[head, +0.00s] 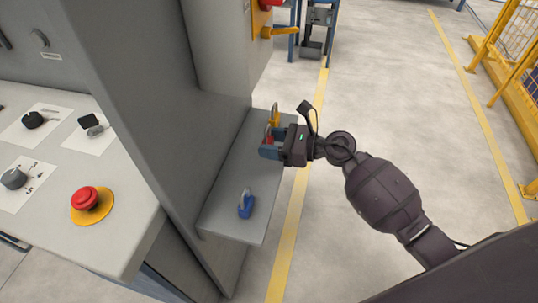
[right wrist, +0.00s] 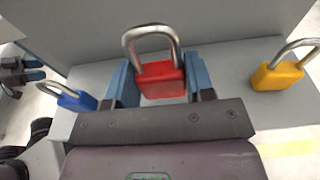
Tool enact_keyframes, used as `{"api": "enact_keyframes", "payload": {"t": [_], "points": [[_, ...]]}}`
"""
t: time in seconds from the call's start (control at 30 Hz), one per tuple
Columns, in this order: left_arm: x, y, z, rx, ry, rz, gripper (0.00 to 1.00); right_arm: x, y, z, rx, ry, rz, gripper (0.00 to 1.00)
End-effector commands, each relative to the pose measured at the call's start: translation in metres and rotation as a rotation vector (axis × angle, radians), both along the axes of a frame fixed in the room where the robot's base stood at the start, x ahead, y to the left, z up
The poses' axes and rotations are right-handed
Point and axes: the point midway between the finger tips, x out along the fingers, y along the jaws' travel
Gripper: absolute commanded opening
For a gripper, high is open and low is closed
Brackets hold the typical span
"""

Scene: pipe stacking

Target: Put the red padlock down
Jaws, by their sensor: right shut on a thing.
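My right gripper (head: 270,149) is over the grey shelf (head: 226,211) on the side of the cabinet. It is shut on the red padlock (right wrist: 162,82), which sits between the blue fingers with its shackle up. In the head view the red padlock (head: 268,136) is mostly hidden by the gripper. I cannot tell whether its underside touches the shelf. What looks like my left gripper (right wrist: 33,70) shows small at the left edge of the right wrist view; its opening is unclear. The left arm is out of the head view.
A blue padlock (head: 245,206) is on the near part of the shelf. A yellow padlock (head: 275,118) is at the far end, beyond my right gripper. Bare shelf lies between gripper and blue padlock. The cabinet wall (head: 165,110) bounds the shelf on the left.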

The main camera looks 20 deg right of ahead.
Motion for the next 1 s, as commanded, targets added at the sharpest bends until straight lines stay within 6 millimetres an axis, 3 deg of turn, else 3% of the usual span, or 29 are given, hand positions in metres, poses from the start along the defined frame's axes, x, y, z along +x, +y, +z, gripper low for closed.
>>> {"api": "enact_keyframes", "payload": {"t": [0.3,0.8,0.83,1.0], "points": [[-0.003,-0.001,-0.016,-0.001,0.024,-0.002,0.55,-0.001,0.0,-0.045,0.002,0.005,-0.001,0.23],[0.0,0.002,-0.016,0.011,0.019,-0.013,0.55,0.0,0.0,-0.051,0.0,0.001,0.0,0.23],[0.0,0.002,-0.016,0.011,0.018,-0.013,0.55,0.0,0.0,-0.051,0.0,0.001,0.0,0.5],[0.001,0.002,-0.014,0.01,0.016,-0.012,0.55,0.0,0.0,-0.05,0.0,0.0,-0.001,0.74]]}}
